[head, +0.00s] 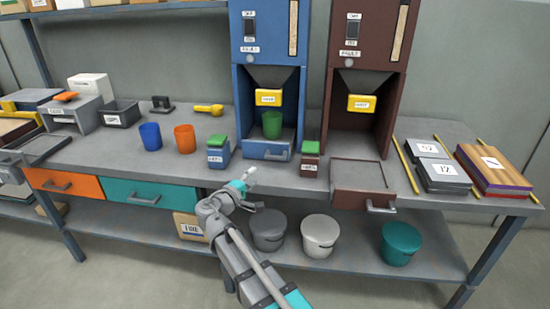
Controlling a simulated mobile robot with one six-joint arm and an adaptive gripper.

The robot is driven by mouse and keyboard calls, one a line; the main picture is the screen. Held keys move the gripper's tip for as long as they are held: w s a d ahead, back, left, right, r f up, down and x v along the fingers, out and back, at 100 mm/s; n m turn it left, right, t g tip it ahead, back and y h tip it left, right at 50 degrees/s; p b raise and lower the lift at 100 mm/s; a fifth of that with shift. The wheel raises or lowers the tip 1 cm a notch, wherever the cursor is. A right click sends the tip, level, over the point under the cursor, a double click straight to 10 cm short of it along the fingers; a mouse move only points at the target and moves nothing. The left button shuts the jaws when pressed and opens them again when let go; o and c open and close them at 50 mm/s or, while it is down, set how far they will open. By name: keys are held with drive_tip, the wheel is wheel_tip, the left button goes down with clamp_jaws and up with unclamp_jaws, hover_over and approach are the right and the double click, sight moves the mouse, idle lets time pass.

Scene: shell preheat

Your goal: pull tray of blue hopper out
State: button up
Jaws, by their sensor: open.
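The blue hopper (242,95) stands at the back middle of the bench, with a yellow block at its chute. Its blue tray (252,150) is at the base, within the housing, and its front handle (276,156) faces me. A green cup (272,125) stands upright over the tray area, below the chute. My gripper (256,190) is open and appears empty. It is at the bench's front edge, in front of the blue tray and a little left, apart from the handle. The arm hides part of the bench edge.
The brown hopper's tray (362,176) sticks out at right. Blue (151,137) and orange (185,139) cups stand left. Buckets (319,236) sit on the lower shelf.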

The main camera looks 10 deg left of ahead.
sight(274, 158)
drive_tip(key=shift+w, duration=0.1)
drive_tip(key=x, duration=1.3)
drive_tip(key=shift+w+d, duration=0.1)
drive_tip(key=shift+w, duration=0.15)
drive_tip(key=shift+c, duration=0.2)
clamp_jaws()
